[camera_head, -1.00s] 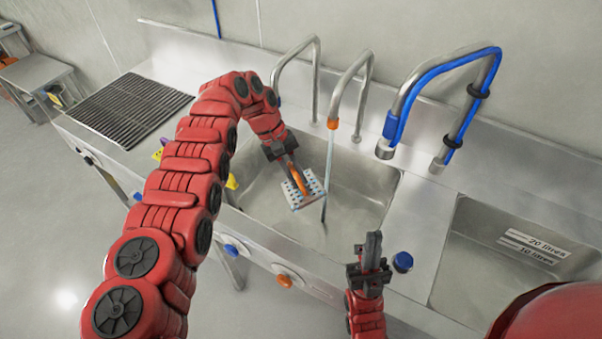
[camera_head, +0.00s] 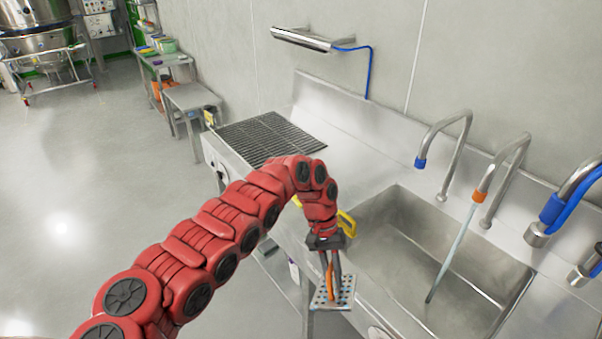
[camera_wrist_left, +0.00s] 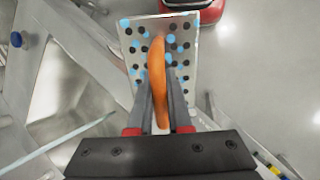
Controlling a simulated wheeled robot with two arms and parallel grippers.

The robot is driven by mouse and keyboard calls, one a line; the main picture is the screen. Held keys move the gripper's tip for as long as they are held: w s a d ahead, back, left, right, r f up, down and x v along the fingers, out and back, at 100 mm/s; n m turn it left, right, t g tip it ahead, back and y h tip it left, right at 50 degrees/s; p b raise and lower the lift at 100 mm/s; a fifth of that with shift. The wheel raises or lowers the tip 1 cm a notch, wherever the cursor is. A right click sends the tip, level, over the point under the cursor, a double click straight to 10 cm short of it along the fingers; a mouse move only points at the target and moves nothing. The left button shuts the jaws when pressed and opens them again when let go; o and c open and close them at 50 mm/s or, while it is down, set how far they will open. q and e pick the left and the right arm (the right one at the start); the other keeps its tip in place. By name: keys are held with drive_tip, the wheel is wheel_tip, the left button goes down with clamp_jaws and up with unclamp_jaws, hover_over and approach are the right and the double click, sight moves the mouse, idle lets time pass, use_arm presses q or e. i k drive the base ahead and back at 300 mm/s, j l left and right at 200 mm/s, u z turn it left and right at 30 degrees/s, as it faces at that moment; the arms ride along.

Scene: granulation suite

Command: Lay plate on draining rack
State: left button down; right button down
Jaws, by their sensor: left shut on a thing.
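The plate (camera_head: 336,293) is a small metal plate with dark holes, light blue spots and an orange handle. My left gripper (camera_head: 332,284) is shut on the orange handle, with the plate hanging below it by the sink's front edge. In the left wrist view the plate (camera_wrist_left: 190,50) lies beyond the fingers, and the orange handle (camera_wrist_left: 158,70) stands between the fingertips of the left gripper (camera_wrist_left: 160,90). The draining rack (camera_head: 266,138), a dark slatted grid, lies on the counter's left end, apart from the plate and bare. My right gripper is out of view.
A sink basin (camera_head: 430,255) lies right of my left gripper, with water running from the orange-tipped tap (camera_head: 480,196). A yellow object (camera_head: 347,222) sits by the sink's left edge, partly behind my arm. Bare counter (camera_head: 345,150) lies between rack and sink.

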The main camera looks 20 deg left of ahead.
sight(262, 137)
drive_tip(key=i+j, duration=0.15)
drive_tip(key=j, duration=0.25)
drive_tip(key=i+j, duration=0.15)
drive_tip(key=j, duration=0.2)
drive_tip(key=i+j, duration=0.15)
drive_tip(key=j, duration=0.25)
drive_tip(key=i+j, duration=0.15)
drive_tip(key=j, duration=0.2)
drive_tip(key=i+j, duration=0.1)
drive_tip(key=j, duration=0.3)
drive_tip(key=i+j, duration=0.15)
drive_tip(key=j, duration=0.25)
drive_tip(key=l+z, duration=0.05)
